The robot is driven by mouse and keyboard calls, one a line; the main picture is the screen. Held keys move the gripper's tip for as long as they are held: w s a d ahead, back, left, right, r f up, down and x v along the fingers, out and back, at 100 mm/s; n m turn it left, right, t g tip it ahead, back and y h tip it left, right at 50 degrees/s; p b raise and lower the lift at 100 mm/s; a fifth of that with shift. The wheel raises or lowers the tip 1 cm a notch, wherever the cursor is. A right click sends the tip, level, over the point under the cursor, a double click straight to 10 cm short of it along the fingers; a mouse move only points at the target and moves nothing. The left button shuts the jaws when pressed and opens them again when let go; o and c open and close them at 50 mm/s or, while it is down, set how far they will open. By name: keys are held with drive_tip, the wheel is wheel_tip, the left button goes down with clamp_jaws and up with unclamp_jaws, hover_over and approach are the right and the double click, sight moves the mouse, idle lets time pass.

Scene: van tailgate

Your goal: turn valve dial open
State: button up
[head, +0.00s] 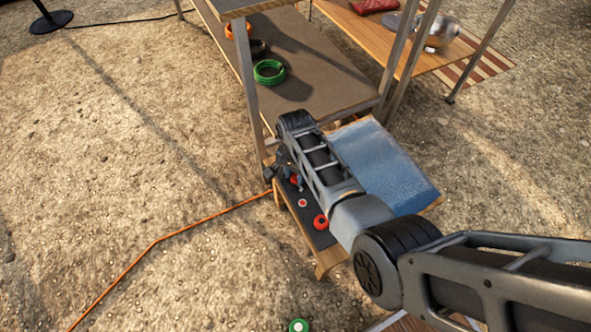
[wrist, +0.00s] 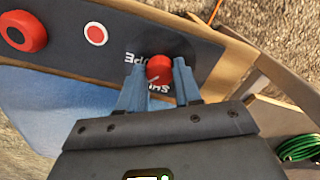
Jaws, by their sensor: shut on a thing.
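The valve dial is a small red knob (wrist: 159,66) on a dark panel (wrist: 75,50) in the wrist view. A white line shows on its face. Lettering beside it is upside down in part and partly hidden by my fingers; it seems to read "OPE" and "SH". My gripper (wrist: 157,74) has its blue fingers on either side of the knob, shut on it. In the head view, the panel lies on a low wooden stand (head: 327,262), and my gripper (head: 284,172) is over its far end, largely hidden by my arm; a bit of red shows beside it.
A larger red knob (wrist: 22,31) and a red-and-white round button (wrist: 96,34) sit on the same panel. A blue cloth (head: 395,170) lies beside it. A metal-legged shelf (head: 320,75) with a green coil (head: 269,72) stands behind. An orange cable (head: 150,245) crosses open gravel at left.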

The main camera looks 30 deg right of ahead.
sight(295, 177)
drive_tip(key=m+p, duration=0.1)
drive_tip(key=m, duration=0.3)
drive_tip(key=shift+r+m, duration=0.1)
drive_tip(key=shift+m, duration=0.2)
drive_tip(key=shift+m+p, duration=0.6)
drive_tip(key=shift+m, duration=1.6)
drive_tip(key=o, duration=1)
drive_tip(key=shift+o, duration=0.2)
wheel_tip(295, 177, up, 8)
drive_tip(key=p, duration=0.3)
drive_tip(key=shift+f+p, duration=0.2)
drive_tip(key=shift+p, duration=0.15)
